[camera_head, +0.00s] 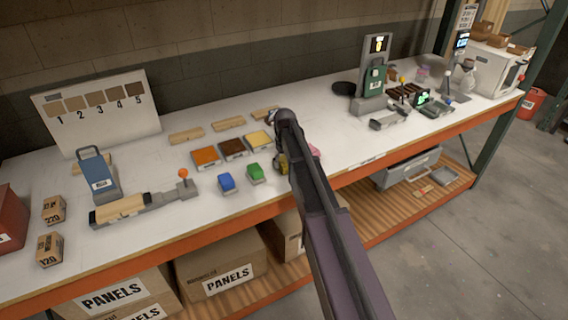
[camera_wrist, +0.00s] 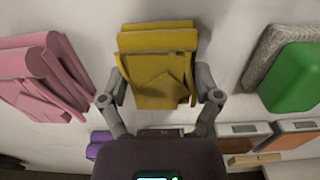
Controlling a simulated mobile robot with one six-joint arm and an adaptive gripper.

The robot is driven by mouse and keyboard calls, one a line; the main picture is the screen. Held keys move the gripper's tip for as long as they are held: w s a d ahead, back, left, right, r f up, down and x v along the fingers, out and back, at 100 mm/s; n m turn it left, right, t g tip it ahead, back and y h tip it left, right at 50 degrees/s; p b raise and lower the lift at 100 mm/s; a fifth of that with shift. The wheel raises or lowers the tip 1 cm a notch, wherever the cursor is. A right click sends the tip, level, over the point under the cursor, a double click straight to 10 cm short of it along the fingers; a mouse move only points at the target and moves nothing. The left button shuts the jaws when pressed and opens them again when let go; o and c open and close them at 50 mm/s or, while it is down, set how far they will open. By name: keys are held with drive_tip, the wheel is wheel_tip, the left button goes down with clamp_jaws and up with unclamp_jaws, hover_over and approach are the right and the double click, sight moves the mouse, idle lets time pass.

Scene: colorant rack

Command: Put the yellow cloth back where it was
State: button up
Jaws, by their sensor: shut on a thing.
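The folded yellow cloth (camera_wrist: 158,75) lies between the two fingers of my gripper (camera_wrist: 160,88) in the wrist view. The fingers are shut on its sides. In the head view only a small yellow part of the cloth (camera_head: 281,165) shows beside my arm, which hides most of my gripper. I cannot tell whether the cloth touches the white bench top. A folded pink cloth (camera_wrist: 45,75) lies to the left of it in the wrist view, apart from it. The pink cloth also shows in part in the head view (camera_head: 315,150).
A green block (camera_wrist: 297,80) is right of the yellow cloth in the wrist view. A purple thing (camera_wrist: 100,144) shows at lower left. In the head view, a blue block (camera_head: 227,183) and orange tray (camera_head: 206,157) stand left of my arm. The bench top (camera_head: 335,130) has free room to the right.

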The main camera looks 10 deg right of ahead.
sight(285, 161)
drive_tip(key=shift+f, duration=0.2)
drive_tip(key=o, duration=0.8)
drive_tip(key=shift+r, duration=0.2)
wheel_tip(285, 161, up, 12)
drive_tip(key=p, duration=1.2)
drive_tip(key=shift+s, duration=0.1)
idle(0.3)
drive_tip(key=s+m, duration=0.3)
drive_tip(key=s, duration=2.5)
drive_tip(key=shift+s+m, duration=0.3)
drive_tip(key=shift+s, duration=0.1)
drive_tip(key=shift+a, duration=0.1)
